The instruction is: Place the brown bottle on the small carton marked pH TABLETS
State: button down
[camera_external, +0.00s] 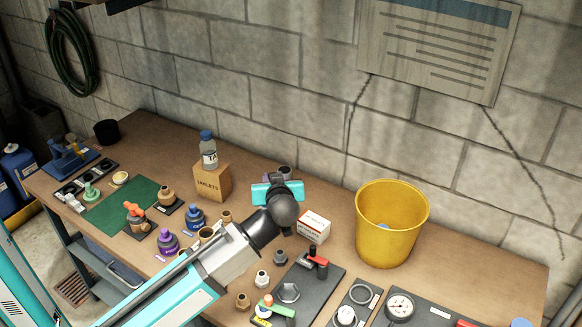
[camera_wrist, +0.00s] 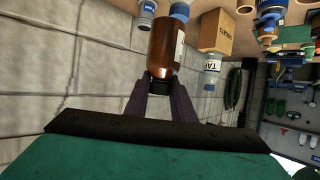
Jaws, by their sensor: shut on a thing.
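The brown bottle (camera_wrist: 166,45) is held at its dark cap between the two fingers of my gripper (camera_wrist: 160,87) in the wrist view. Its pale label shows at one side, and its body extends away from the fingers. In the external view my gripper (camera_external: 279,188) is over the bench's middle, with its fingers and the bottle mostly hidden.
A yellow bucket (camera_external: 390,225) stands right of the white carton. Several small bottles and fittings crowd the bench left of and below my gripper. A dark tray with a red-handled valve (camera_external: 318,262) lies in front. The block wall rises behind.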

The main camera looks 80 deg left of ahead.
jog(key=s+d+f+m+t, duration=0.1)
jog(key=d+f+t, duration=0.1)
jog(key=d+f, duration=0.3)
jog(key=shift+d+f+m, duration=0.4)
jog(key=shift+d, duration=1)
jog(key=shift+r, duration=0.1)
jog(key=w+a+f+p, duration=0.1)
jog(key=w+a+p, duration=0.7)
jog(key=w, duration=0.5)
jog(key=shift+w+a+f, duration=0.15)
jog(key=shift+w+f, duration=0.15)
jog(key=shift+f, duration=0.05)
